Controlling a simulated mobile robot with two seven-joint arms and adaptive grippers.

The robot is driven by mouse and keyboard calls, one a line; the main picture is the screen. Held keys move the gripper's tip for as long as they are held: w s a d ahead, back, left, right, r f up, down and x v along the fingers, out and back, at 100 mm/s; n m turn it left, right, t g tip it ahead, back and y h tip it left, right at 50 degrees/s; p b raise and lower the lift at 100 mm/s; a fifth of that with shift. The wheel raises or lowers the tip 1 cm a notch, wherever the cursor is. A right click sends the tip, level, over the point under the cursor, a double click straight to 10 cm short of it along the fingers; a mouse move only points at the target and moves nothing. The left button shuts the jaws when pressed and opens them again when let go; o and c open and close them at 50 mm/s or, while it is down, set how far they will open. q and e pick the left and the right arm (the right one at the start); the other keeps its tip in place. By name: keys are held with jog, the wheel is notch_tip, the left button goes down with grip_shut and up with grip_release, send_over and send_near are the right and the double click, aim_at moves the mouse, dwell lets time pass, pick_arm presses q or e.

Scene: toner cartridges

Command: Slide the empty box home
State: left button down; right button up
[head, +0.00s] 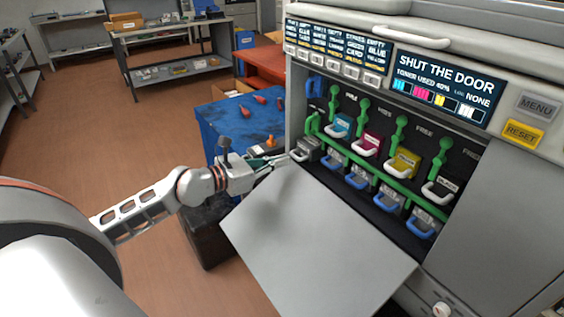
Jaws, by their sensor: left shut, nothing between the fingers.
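A grey box (308,147) with a pale loop handle sits in the leftmost slot of the open printer bay, beside a green lever. I cannot tell how deep it sits. My left gripper (284,158) is shut and empty, with its fingertips close to the box's handle; whether they touch it is not clear. The front door (315,240) hangs open below the bay. The printer's screen (440,83) reads "SHUT THE DOOR". My right gripper is not in view.
Cyan (339,124), magenta (367,144), yellow (404,162) and black (440,188) cartridges stand in the bay beside green levers. Several blue-handled units sit below them. A blue table (225,115) with small red items stands behind my left arm. Open floor lies left.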

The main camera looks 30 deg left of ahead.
aim_at(294, 156)
pick_arm(q)
jog(key=shift+w+d, duration=0.2)
jog(key=shift+w, duration=0.15)
jog(key=shift+w, duration=0.15)
jog(key=shift+x, duration=1.05)
jog(key=shift+w+d+r, duration=0.15)
jog(key=shift+w, duration=0.1)
